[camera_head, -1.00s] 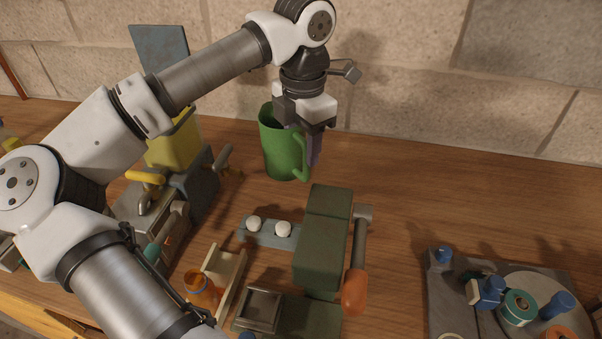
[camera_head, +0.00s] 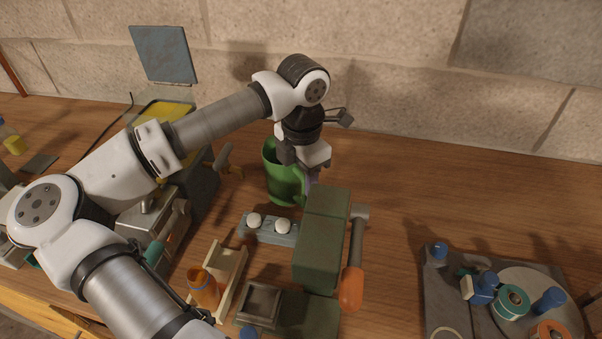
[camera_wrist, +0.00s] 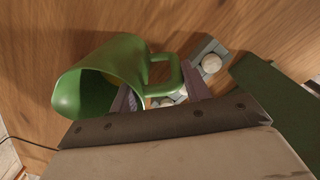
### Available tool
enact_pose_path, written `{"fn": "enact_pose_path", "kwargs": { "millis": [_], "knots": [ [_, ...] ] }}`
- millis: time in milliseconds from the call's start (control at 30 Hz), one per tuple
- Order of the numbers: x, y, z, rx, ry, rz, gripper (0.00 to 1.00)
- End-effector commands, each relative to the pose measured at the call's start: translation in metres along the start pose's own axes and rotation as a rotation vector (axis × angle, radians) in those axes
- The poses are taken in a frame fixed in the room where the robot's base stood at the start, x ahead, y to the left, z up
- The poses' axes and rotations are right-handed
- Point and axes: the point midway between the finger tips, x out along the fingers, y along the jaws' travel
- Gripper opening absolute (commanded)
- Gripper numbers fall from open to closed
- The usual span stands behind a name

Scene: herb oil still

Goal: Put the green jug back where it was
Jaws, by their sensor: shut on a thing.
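The green jug (camera_head: 283,182) is near the middle of the bench in the head view, behind the green press-like block. My gripper (camera_head: 311,179) is at the jug's right side and is shut on its handle. In the wrist view the jug (camera_wrist: 105,78) shows its open mouth toward the lower left, and its handle (camera_wrist: 172,75) lies between my purple-grey fingers (camera_wrist: 160,100). My gripper's body partly hides the jug in the head view. I cannot tell whether the jug's base touches the bench.
A grey strip with two white knobs (camera_head: 268,228) lies just in front of the jug. The green block (camera_head: 322,240) with an orange-handled lever (camera_head: 352,285) stands to its right front. A yellow-topped machine (camera_head: 165,112) is at left.

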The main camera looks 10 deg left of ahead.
Motion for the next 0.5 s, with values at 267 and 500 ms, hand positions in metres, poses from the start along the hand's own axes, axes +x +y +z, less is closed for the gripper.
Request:
{"fn": "enact_pose_path", "kwargs": {
  "millis": [267,500],
  "knots": [
    [0.0022,0.0000,0.0000,0.000,0.000,0.000,0.68],
    [0.0020,0.0000,0.0000,0.000,0.000,0.000,0.69]
  ]
}}
